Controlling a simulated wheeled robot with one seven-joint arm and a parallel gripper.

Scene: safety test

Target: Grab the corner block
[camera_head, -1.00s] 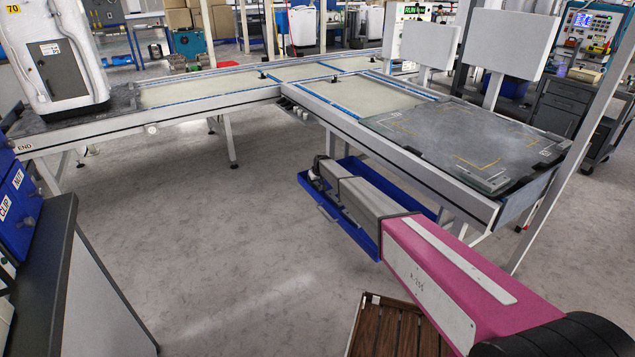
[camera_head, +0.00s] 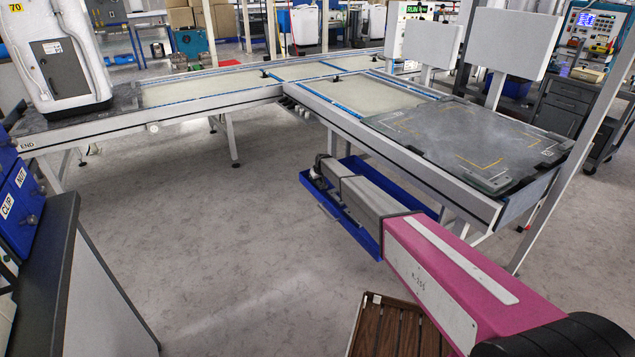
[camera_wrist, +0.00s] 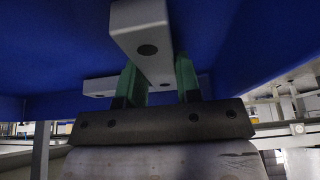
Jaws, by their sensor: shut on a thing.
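In the wrist view, a pale grey block (camera_wrist: 141,34) with dark round holes sits between the two green fingers of my gripper (camera_wrist: 158,76). It has one long arm toward the camera and a shorter part crossing behind the fingers, like a corner piece. The gripper is shut on it. Blue tray surfaces (camera_wrist: 45,50) surround the block. In the head view, my arm reaches down to a blue tray (camera_head: 362,238) beside the conveyor; the fingers and the block are too small or hidden to make out there.
The conveyor frame (camera_head: 400,160) runs close above the tray, with a dark plate (camera_head: 470,145) at its right end. A brown slatted crate (camera_head: 395,325) stands below my arm. A dark-topped counter (camera_head: 45,260) is at the left. The floor between is clear.

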